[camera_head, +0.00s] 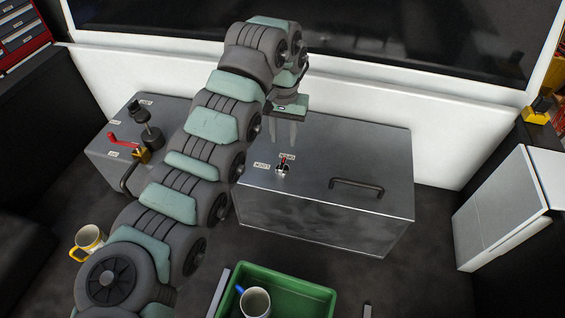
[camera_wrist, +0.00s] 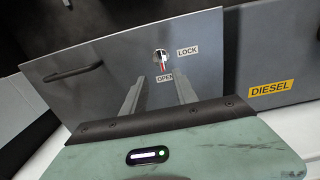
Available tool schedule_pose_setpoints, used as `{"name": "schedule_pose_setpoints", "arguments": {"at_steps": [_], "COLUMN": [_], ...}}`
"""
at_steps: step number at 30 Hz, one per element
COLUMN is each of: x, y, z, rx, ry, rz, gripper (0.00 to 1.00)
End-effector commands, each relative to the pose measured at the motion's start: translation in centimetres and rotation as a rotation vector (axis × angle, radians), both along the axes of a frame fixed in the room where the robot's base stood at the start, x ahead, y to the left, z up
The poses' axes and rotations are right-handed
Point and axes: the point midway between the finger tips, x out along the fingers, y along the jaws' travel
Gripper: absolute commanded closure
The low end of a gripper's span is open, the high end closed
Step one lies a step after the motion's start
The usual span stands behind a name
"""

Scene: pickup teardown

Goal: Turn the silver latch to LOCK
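The silver latch (camera_head: 283,168) is on the top of a grey metal box (camera_head: 330,195), and it also shows in the wrist view (camera_wrist: 160,56). Its red-marked end points toward the OPEN label (camera_wrist: 165,78). The LOCK label (camera_wrist: 187,51) is to the right of the latch in the wrist view. My gripper (camera_head: 283,140) is above the box lid, a little behind the latch in the head view. In the wrist view its two fingers (camera_wrist: 160,90) are apart with nothing between them, and the latch shows just beyond their tips.
A black handle (camera_head: 357,187) rises from the box lid, right of the latch. A second grey box with a DIESEL label (camera_wrist: 270,88) stands beside it, carrying a red lever (camera_head: 122,141).

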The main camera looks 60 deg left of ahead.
Motion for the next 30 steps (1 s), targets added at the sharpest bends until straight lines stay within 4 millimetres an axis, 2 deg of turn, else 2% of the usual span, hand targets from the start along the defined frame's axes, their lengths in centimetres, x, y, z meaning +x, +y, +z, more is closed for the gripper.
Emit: {"name": "schedule_pose_setpoints", "arguments": {"at_steps": [2,8,21,30], "x": [-0.5,-0.4,-0.5,-0.4], "y": [-0.1,-0.1,-0.1,-0.1], "z": [-0.2,-2.1,-9.0,-10.7], "rx": [-0.005,-0.007,-0.008,-0.004], "ry": [0.012,0.009,0.013,0.010], "rz": [0.004,0.004,0.003,0.003], "gripper": [0.65,0.65,0.65,0.65]}}
